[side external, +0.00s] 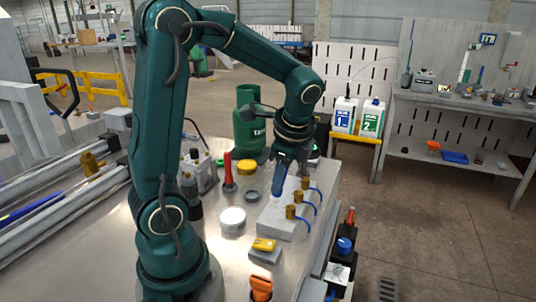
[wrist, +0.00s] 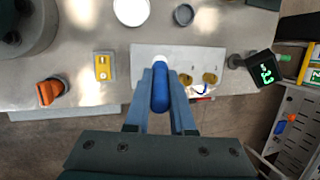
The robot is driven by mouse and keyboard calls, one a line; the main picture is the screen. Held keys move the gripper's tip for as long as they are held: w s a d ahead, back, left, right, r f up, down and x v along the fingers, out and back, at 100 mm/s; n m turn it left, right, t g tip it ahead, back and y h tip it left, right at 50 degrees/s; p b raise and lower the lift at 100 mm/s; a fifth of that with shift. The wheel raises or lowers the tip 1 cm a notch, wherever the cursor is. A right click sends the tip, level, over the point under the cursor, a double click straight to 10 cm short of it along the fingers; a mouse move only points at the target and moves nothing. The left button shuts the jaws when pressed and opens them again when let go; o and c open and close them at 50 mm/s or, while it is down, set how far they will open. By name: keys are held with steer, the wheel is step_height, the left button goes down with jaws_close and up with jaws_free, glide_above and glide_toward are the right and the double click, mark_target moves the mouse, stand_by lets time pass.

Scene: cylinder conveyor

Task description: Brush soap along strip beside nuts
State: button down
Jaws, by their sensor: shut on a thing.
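My gripper (side external: 282,165) is shut on a blue-handled brush (side external: 279,187) and holds it pointing down over the white plate (side external: 272,222). In the wrist view the blue handle (wrist: 160,90) sits between the two fingers, over the plate's lower middle; its tip is hard to see, so I cannot tell if it touches. Brass nuts (side external: 298,196) stand in a row on the plate, with blue tubes at their right. In the wrist view two nuts (wrist: 209,79) show right of the brush. A round pot with white contents (side external: 232,216), possibly soap, stands left of the plate.
A small dark cup (side external: 251,195) stands behind the pot. A yellow item on a grey block (side external: 264,246) and an orange tool (side external: 261,287) lie in front. A red-topped bottle (side external: 229,176) and a green gas cylinder (side external: 249,130) stand behind. The table edge is close right of the plate.

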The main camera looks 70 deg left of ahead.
mark_target(281, 190)
steer(key=shift+f, duration=1.8)
steer(key=shift+w+a+f, duration=0.1)
steer(key=shift+w+a, duration=5.5)
steer(key=shift+s+d, duration=5.6)
steer(key=shift+r, duration=4.1)
